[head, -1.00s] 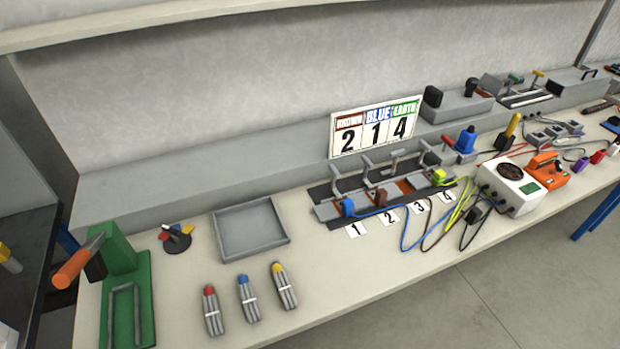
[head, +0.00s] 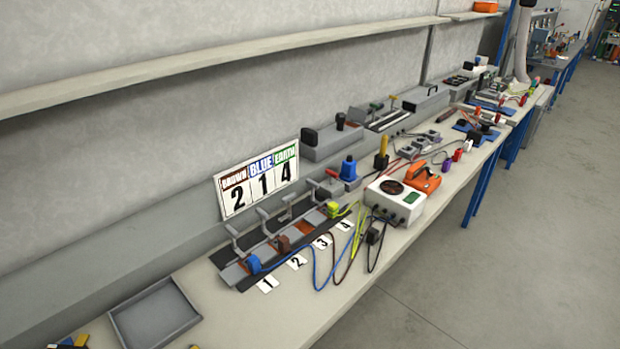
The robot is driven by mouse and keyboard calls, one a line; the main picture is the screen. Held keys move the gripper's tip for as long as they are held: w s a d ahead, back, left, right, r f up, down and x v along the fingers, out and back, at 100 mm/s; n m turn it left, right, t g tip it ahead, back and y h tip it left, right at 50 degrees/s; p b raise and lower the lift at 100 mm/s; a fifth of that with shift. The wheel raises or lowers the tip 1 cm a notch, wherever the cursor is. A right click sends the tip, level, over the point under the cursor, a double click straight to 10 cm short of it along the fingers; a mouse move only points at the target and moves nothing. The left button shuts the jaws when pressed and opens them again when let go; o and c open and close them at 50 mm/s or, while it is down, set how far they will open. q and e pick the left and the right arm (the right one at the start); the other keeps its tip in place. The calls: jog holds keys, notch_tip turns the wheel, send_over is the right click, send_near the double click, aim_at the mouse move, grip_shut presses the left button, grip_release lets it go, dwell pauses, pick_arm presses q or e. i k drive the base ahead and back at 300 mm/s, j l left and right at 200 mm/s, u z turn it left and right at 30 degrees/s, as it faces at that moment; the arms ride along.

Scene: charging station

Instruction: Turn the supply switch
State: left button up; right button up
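A grey box (head: 331,143) with a black block and a black knob (head: 340,121) on top stands against the wall, behind the terminal row; I cannot tell for sure whether this is the supply switch. A blue device (head: 348,168) and a small red lever (head: 332,174) sit in front of it. In the terminal row (head: 284,240), a blue connector (head: 254,264) is at label 1, a brown one (head: 284,243) at label 2 and a yellow-green one (head: 332,209) near label 4.
A sign (head: 257,180) reads brown 2, blue 1, earth 4. A white box (head: 394,200) with a dark dial and an orange device (head: 424,178) stand to the right. An empty grey tray (head: 155,314) is at lower left. Open floor (head: 500,250) lies right of the bench.

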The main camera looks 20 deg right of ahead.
aim_at(332, 174)
jog(key=i+l, duration=0.1)
jog(key=l, duration=0.25)
jog(key=i+l+z, duration=0.1)
jog(key=l, duration=0.25)
jog(key=i+l, duration=0.15)
jog(key=l, duration=0.2)
jog(key=i+l+z, duration=0.1)
jog(key=l, duration=0.25)
jog(key=i+l, duration=0.15)
jog(key=l, duration=0.2)
